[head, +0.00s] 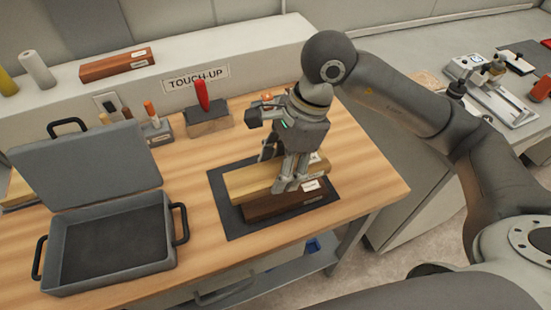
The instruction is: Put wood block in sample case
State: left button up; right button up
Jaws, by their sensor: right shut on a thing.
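My right gripper (284,172) comes down over the dark mat and is shut on a light wood block (247,184). The block lies roughly level; its right part is partly hidden by the fingers. A dark brown wood block (270,208) with a pale label sits just below and in front of it on the mat. I cannot tell whether the two blocks touch. The grey sample case (108,283) stands open on the bench at the left, its lid (88,165) tilted back. Its dark inside looks empty. My left gripper is not in view.
The dark mat (239,224) lies near the right end of the wooden bench (196,217). Bare bench lies between mat and case. A red-handled tool (202,95) in a holder, markers and a "TOUCH-UP" sign (195,79) stand behind. Another brown block (118,65) rests on the shelf.

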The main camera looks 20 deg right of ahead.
aim_at(116, 246)
jog(key=k+j, duration=0.1)
jog(key=j, duration=0.35)
jog(key=k+j, duration=0.1)
jog(key=j, duration=0.75)
jog(key=i+j, duration=0.35)
jog(key=i, duration=0.1)
